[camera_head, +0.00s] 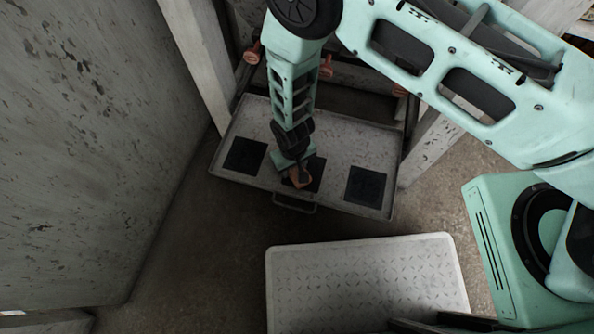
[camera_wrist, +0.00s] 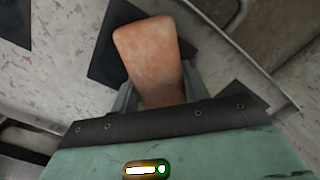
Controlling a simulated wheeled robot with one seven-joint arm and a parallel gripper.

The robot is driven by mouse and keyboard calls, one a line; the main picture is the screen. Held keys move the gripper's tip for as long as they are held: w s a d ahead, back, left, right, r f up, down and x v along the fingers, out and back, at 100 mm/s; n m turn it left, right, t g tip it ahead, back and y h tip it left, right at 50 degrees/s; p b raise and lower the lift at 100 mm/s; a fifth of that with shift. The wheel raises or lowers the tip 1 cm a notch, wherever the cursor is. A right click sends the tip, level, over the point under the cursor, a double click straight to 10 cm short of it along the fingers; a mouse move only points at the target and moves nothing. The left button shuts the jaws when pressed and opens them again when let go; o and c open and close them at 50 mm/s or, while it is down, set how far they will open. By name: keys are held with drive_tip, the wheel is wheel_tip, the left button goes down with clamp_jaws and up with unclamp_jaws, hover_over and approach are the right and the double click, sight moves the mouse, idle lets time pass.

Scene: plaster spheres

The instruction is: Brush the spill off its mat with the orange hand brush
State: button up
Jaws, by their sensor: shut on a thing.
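My gripper (camera_head: 293,163) points down over the middle of a grey tray (camera_head: 335,145). It is shut on the orange hand brush (camera_head: 301,179), whose worn orange body (camera_wrist: 150,60) shows between the fingers in the wrist view. The brush is over the middle dark mat (camera_head: 318,172) and covers part of it; I cannot tell whether it touches. Other dark mats lie at the left (camera_head: 245,156) and right (camera_head: 366,186) of the tray. I can make out no spill on any mat; the middle one is partly hidden by the gripper and brush.
The tray has a raised rim and a front handle (camera_head: 294,204). A white patterned platform (camera_head: 365,282) stands in front of it. A large worn grey panel (camera_head: 90,140) fills the left. Pale posts (camera_head: 198,60) flank the tray, with orange knobs (camera_head: 253,53) behind.

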drive_tip(key=shift+w+f, duration=0.1)
drive_tip(key=shift+w, duration=0.05)
drive_tip(key=shift+s+d+p, duration=0.3)
drive_tip(key=shift+s+p, duration=0.05)
drive_tip(key=shift+s, duration=0.25)
drive_tip(key=shift+s+d+p, duration=0.3)
drive_tip(key=shift+s, duration=0.35)
drive_tip(key=shift+s+d+p, duration=0.3)
drive_tip(key=shift+s+p, duration=0.05)
drive_tip(key=shift+s, duration=0.25)
drive_tip(key=shift+s+d, duration=0.1)
drive_tip(key=shift+s, duration=0.35)
drive_tip(key=shift+w+a+f+b, duration=0.1)
drive_tip(key=shift+w+a+b, duration=0.3)
drive_tip(key=shift+w, duration=0.4)
drive_tip(key=shift+w+a+r+b, duration=0.15)
drive_tip(key=shift+w+a, duration=0.15)
drive_tip(key=shift+w, duration=0.45)
drive_tip(key=shift+w+a+r+b, duration=0.15)
drive_tip(key=shift+w+a, duration=0.15)
drive_tip(key=shift+w, duration=0.4)
drive_tip(key=shift+f, duration=0.1)
